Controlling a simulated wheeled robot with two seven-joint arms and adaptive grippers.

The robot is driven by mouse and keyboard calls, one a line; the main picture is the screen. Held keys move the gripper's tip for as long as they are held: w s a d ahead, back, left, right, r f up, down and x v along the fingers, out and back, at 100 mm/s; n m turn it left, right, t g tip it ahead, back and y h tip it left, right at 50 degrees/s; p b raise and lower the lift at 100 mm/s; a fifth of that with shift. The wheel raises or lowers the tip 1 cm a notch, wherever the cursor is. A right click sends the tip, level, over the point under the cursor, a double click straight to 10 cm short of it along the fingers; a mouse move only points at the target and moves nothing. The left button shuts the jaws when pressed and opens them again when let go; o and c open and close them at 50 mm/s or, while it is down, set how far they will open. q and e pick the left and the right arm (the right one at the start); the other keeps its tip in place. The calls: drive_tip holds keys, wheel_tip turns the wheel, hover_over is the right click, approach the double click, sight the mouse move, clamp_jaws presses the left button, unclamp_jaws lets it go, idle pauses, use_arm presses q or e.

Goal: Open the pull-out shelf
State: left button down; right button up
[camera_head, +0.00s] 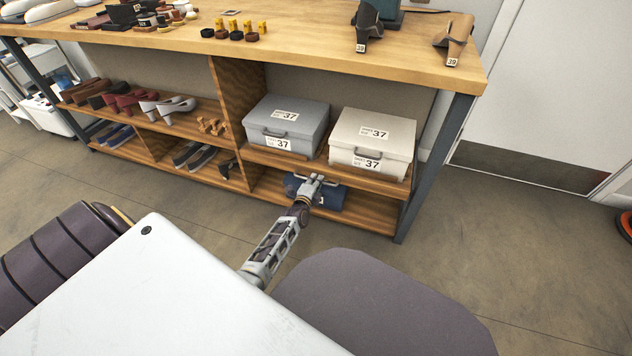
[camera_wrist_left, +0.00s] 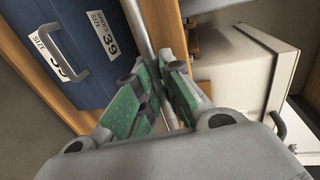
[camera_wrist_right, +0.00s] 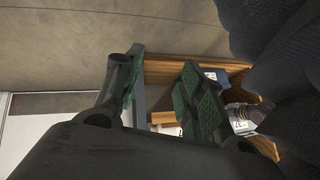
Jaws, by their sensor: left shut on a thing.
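The pull-out shelf (camera_head: 262,155) is the wooden board under two shoe boxes in the right bay of the workbench. A pale metal handle bar (camera_wrist_left: 139,28) runs along its front. My left gripper (camera_head: 314,182) is at the shelf's front edge, shut on the bar, which passes between its green pads in the left wrist view (camera_wrist_left: 162,90). The pads hide part of the bar. I cannot tell how far the shelf is out. My right gripper (camera_wrist_right: 160,95) is open and empty, its green-padded fingers apart; it does not show in the head view.
A grey box (camera_head: 300,112) and a white box (camera_head: 400,130) stand on the shelf. A blue box (camera_head: 330,198) lies below, behind my left gripper. A dark steel leg (camera_head: 425,170) bounds the bay on the right. The floor (camera_head: 480,235) in front is clear.

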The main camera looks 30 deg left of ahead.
use_arm(q)
drive_tip(key=shift+s, duration=0.15)
use_arm(e)
drive_tip(key=s+d+r+n+g+h+p, duration=0.1)
drive_tip(key=d+r+g+p, duration=0.1)
drive_tip(key=r+p, duration=0.5)
drive_tip(key=s+d+r+g+h+p, duration=0.1)
drive_tip(key=d+r+h+p, duration=0.15)
drive_tip(key=r, duration=0.75)
use_arm(q)
drive_tip(key=f+p+v, duration=0.2)
drive_tip(key=v, duration=1)
drive_tip(key=s+f+p+v, duration=0.1)
drive_tip(key=f+p+v, duration=0.1)
drive_tip(key=v, duration=0.9)
drive_tip(key=shift+s+d+f, duration=0.25)
drive_tip(key=shift+s+f, duration=0.05)
drive_tip(key=shift+f, duration=0.05)
use_arm(e)
drive_tip(key=shift+g, duration=0.7)
drive_tip(key=shift+d+f, duration=0.25)
drive_tip(key=shift+f, duration=1.15)
drive_tip(key=shift+d+f, duration=0.2)
drive_tip(key=shift+f, duration=1.15)
use_arm(q)
drive_tip(key=c, duration=1.5)
unclamp_jaws()
drive_tip(key=shift+a, duration=0.1)
drive_tip(key=shift+s, duration=0.2)
